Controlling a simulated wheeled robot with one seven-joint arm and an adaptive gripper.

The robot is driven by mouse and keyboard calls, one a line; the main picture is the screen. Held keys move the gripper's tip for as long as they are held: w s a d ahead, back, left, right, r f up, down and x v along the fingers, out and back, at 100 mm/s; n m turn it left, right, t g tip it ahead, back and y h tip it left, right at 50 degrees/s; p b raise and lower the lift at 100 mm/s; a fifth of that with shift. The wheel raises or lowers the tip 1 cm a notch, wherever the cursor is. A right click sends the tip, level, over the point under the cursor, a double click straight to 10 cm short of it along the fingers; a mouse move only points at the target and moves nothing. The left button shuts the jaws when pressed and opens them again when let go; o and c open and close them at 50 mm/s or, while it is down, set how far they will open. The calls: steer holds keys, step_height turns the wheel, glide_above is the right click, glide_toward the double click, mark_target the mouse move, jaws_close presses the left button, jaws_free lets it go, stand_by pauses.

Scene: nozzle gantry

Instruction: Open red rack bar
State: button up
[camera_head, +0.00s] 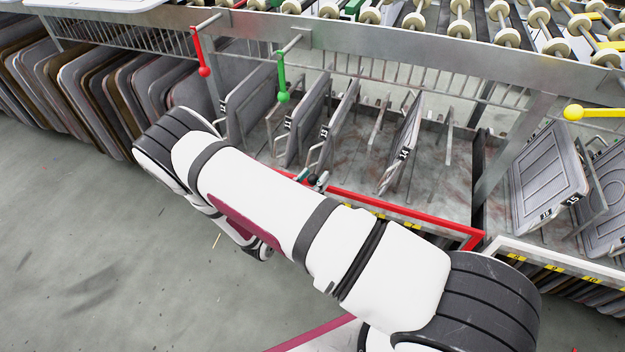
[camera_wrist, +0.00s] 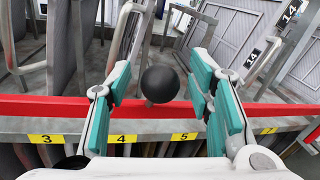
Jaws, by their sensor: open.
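The red rack bar (camera_head: 425,219) runs along the front edge of the rack, partly hidden by my arm in the head view. In the wrist view the red bar (camera_wrist: 50,106) crosses the picture from side to side. A black ball knob (camera_wrist: 160,84) stands at the bar, between my fingers. My gripper (camera_wrist: 161,76) is open, with one teal finger on each side of the knob and visible gaps between. In the head view the knob (camera_head: 313,180) just shows past my arm, which hides most of my gripper.
Numbered yellow labels (camera_wrist: 125,138) sit below the bar. Grey plates (camera_head: 303,122) stand in the rack behind it. A red lever (camera_head: 200,52), a green lever (camera_head: 282,75) and a yellow lever (camera_head: 590,113) project from the upper rail. Grey floor (camera_head: 90,240) is clear at left.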

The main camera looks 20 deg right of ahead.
jaws_close()
